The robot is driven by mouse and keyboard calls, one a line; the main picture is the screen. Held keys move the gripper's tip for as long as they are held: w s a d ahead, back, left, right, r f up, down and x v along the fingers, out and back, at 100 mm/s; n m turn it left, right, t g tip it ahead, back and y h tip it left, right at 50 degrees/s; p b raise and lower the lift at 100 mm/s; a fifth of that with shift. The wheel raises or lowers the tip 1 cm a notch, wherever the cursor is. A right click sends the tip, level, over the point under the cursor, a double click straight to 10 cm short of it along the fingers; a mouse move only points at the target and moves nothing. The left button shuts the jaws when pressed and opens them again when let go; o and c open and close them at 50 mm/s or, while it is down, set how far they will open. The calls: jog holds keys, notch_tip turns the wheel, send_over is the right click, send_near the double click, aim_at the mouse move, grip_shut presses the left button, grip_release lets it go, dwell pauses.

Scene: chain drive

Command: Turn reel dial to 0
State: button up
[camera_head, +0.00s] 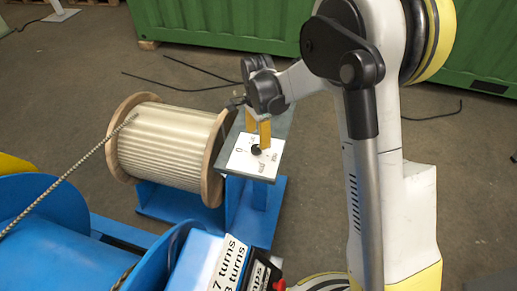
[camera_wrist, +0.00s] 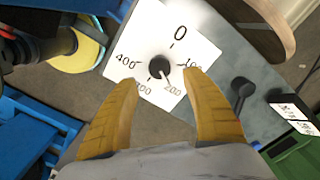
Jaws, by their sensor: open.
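The reel dial is a white square plate (camera_head: 243,164) on a grey panel, with a small black knob (camera_head: 256,150). In the wrist view, the plate (camera_wrist: 143,42) carries 0, 100, 200, 300 and 400 around the knob (camera_wrist: 159,67). The knob's pointer is too small to tell for sure. My gripper (camera_head: 259,132) has yellow fingers and is over the dial, pointing down. In the wrist view, my gripper (camera_wrist: 161,80) is open, with one fingertip either side of the knob and gaps between. Nothing is held.
A wooden-flanged reel (camera_head: 165,145) of pale line stands left of the dial on a blue frame (camera_head: 165,200). A black lever (camera_wrist: 241,90) and a label plate (camera_wrist: 296,117) sit on the same panel. Blue machinery is at the front left; a green container (camera_head: 215,28) stands behind.

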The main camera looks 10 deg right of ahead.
aim_at(257, 147)
notch_tip(257, 147, down, 6)
jog(key=shift+f+b, duration=0.2)
jog(key=shift+b, duration=0.7)
jog(key=c, duration=1.2)
